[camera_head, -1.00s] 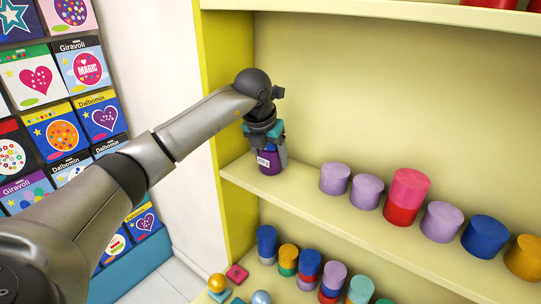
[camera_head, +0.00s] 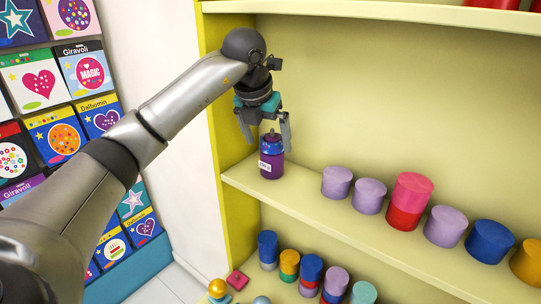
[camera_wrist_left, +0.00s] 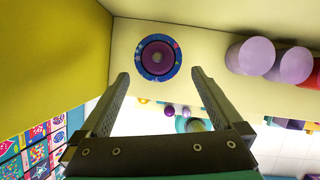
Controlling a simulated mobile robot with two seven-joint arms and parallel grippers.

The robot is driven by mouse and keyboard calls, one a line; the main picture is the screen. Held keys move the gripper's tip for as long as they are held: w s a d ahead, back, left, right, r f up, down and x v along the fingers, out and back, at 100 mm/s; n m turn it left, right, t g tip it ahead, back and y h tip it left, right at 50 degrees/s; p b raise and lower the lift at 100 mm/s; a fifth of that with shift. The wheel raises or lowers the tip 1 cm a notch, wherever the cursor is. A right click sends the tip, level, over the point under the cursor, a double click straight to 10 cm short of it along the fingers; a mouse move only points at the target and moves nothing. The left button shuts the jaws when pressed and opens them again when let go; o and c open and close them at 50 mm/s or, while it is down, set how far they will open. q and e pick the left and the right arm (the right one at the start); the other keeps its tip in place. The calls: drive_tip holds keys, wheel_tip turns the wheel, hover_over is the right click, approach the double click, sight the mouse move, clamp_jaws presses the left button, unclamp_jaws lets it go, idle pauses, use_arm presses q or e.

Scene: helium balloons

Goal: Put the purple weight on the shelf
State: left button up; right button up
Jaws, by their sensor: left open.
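The purple weight (camera_head: 271,163) stands upright on the yellow shelf (camera_head: 300,205), near its left end. It has a dark blue patterned top and a white label. My left gripper (camera_head: 267,146) is open just above it, with its fingers pointing down and apart. In the left wrist view the weight (camera_wrist_left: 158,58) shows from above as a round purple top with a blue ring, beyond the open fingertips (camera_wrist_left: 159,76) and clear of them. My right gripper is not in view.
Several lilac, red and blue cylinders stand to the right on the same shelf, the nearest being a lilac one (camera_head: 337,182). The yellow side panel (camera_head: 234,130) is close on the left. A lower shelf holds more coloured cylinders (camera_head: 311,270). Card racks (camera_head: 75,90) stand at far left.

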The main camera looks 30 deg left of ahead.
use_arm(q)
drive_tip(key=shift+v, duration=2.15)
drive_tip(key=shift+f, duration=0.1)
